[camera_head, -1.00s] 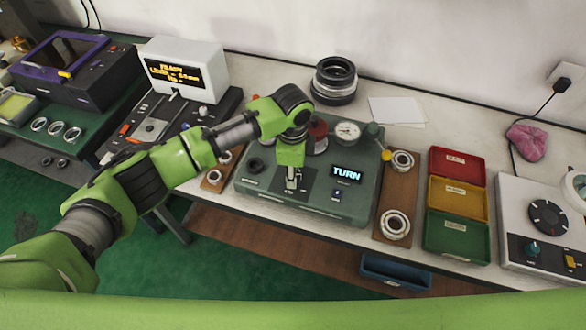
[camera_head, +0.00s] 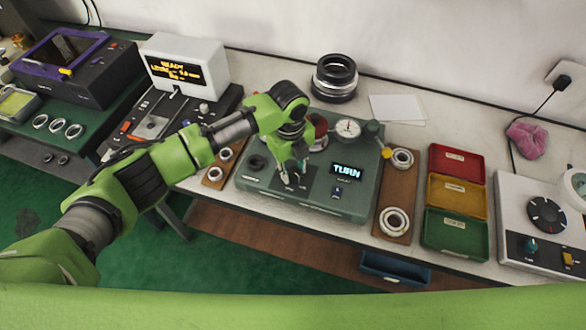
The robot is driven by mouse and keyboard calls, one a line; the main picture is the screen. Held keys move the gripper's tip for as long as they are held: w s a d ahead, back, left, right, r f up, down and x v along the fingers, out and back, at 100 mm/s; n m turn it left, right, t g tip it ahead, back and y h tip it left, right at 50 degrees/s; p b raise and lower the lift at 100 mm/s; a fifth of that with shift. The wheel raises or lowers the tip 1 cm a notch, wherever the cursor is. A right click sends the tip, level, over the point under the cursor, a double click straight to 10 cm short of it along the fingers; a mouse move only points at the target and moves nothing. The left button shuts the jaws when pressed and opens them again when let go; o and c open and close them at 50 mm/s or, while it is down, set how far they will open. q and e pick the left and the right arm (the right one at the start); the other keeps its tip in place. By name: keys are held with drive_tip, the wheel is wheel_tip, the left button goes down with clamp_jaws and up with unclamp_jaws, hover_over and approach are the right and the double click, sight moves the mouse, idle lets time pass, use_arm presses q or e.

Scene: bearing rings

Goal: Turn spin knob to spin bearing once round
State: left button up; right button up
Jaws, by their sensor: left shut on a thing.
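The green bearing tester (camera_head: 345,203) stands on the bench in the head view, and its lit display (camera_head: 346,171) reads "TURN". My left gripper (camera_head: 291,178) points down at the dark plate on the tester's front. It is shut on the spin knob, which is mostly hidden between the fingers. The bearing on the tester is mostly hidden behind my left wrist. A red round part (camera_head: 319,132) and a white dial gauge (camera_head: 347,129) show behind the gripper. My right gripper is not in view.
Brown boards with bearing rings flank the tester, the right one (camera_head: 398,188) holding two rings. Red (camera_head: 456,161), yellow and green bins stand farther right. A white-topped display unit (camera_head: 186,62) is at the left. Dark stacked rings (camera_head: 334,77) stand behind.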

sight(291, 173)
use_arm(q)
drive_tip(key=shift+m, duration=0.6)
drive_tip(key=o, duration=1.1)
drive_tip(key=shift+r, duration=0.15)
drive_tip(key=r, duration=1.1)
drive_tip(key=shift+s+a+r, duration=0.1)
drive_tip(key=shift+a+r, duration=0.1)
drive_tip(key=shift+r, duration=0.2)
drive_tip(key=shift+f, duration=0.1)
